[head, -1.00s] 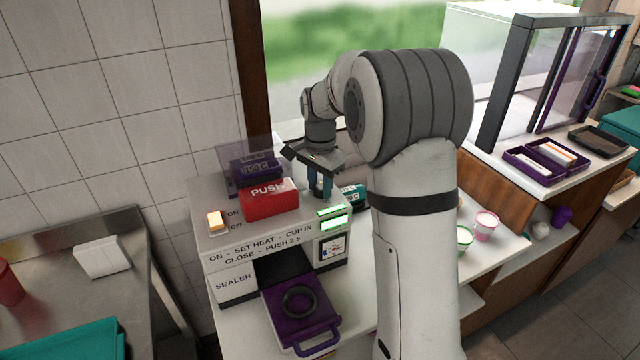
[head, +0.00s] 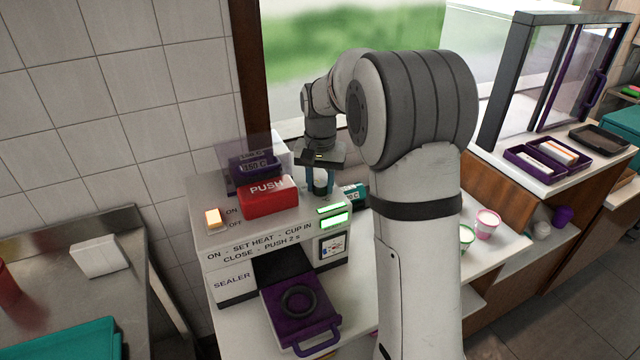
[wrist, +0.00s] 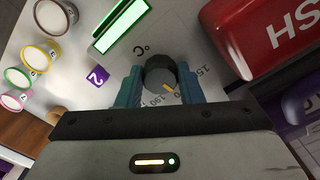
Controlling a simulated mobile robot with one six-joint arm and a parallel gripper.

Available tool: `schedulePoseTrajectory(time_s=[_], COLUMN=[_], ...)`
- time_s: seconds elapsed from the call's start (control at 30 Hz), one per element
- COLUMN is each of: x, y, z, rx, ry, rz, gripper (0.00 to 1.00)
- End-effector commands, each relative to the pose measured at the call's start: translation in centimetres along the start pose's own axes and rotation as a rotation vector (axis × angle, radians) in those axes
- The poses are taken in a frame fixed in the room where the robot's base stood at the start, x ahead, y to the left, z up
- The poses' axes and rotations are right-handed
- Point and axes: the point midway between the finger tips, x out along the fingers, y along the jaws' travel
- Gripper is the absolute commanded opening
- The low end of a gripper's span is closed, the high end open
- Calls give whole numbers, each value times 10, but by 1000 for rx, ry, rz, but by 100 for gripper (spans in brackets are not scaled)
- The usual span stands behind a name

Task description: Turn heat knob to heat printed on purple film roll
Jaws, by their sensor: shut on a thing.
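The grey sealer (head: 216,245) has a dark round heat knob (head: 320,188) on its top, behind two lit green displays (head: 334,219). My gripper (head: 319,182) points down with its blue fingers on both sides of the knob, shut on it. In the wrist view the knob (wrist: 160,72) sits between the fingers, and its yellow mark points to the lower right, toward the printed numbers near 190. The exact number is unclear. The purple film roll (head: 252,167) lies behind the red PUSH block (head: 266,197); its printed heat looks like 150 C, but is small.
An orange-lit ON/OFF switch (head: 213,218) is at the sealer's left. The purple cup drawer (head: 300,312) stands out at the front with an empty ring. Several cups (head: 487,222) stand on the right counter.

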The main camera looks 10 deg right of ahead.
Motion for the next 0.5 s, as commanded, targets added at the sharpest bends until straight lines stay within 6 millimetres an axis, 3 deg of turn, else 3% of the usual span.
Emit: schedulePoseTrajectory(time_s=[0.5], x=[-1], y=[1], z=[-1], rx=[-438], ry=[3], rz=[-1], gripper=[11])
